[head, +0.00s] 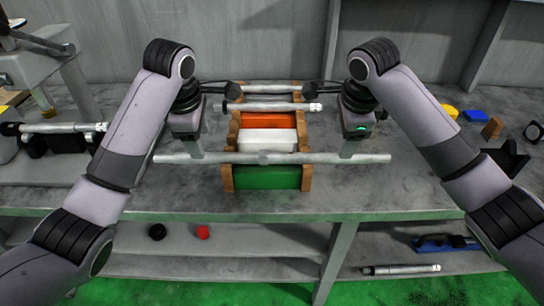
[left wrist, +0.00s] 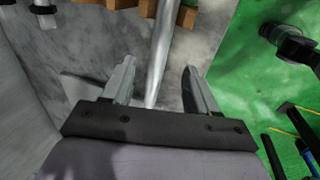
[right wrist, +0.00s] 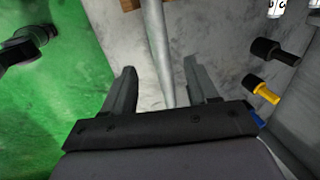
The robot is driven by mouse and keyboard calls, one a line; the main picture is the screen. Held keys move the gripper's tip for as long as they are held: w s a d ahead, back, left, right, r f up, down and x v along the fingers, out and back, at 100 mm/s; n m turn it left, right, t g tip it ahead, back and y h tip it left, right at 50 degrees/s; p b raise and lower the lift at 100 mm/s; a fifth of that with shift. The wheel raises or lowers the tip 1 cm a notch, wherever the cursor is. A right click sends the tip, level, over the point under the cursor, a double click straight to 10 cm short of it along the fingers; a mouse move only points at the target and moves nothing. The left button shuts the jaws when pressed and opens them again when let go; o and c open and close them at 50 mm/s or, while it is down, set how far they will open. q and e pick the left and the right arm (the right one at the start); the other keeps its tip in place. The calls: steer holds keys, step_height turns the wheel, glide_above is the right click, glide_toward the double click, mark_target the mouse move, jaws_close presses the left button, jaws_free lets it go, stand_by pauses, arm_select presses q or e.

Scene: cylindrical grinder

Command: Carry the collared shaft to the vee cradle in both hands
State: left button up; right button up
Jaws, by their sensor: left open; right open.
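The collared shaft (head: 225,158) is a long grey bar with a thicker collar near its middle. It lies level across the front of a wooden-sided rack, both ends overhanging. My left gripper (head: 192,150) is over its left part, open, with the shaft (left wrist: 161,45) between the spread fingers in the left wrist view. My right gripper (head: 350,148) is over its right part, open, with the shaft (right wrist: 157,40) between its fingers in the right wrist view. Neither is closed on it. A black vee-shaped block (head: 508,160) at the right may be the vee cradle; I cannot tell.
The rack (head: 227,178) has orange, white and green panels and holds other shafts (head: 270,106) behind. A machine with another shaft (head: 60,128) stands at the left. Small parts (head: 475,116) lie at the right. The bench's front edge (head: 400,214) is clear.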

arm_select(q)
steer(key=shift+x, duration=3.55)
arm_select(e)
steer(key=shift+x, duration=3.55)
arm_select(q)
jaws_close()
arm_select(e)
jaws_close()
arm_select(q)
steer(key=shift+r, duration=0.1)
arm_select(e)
steer(key=shift+r, duration=0.1)
arm_select(q)
steer(key=shift+w+r, duration=0.2)
steer(key=shift+r, duration=0.05)
arm_select(e)
steer(key=shift+w+r, duration=0.15)
steer(key=shift+r, duration=0.1)
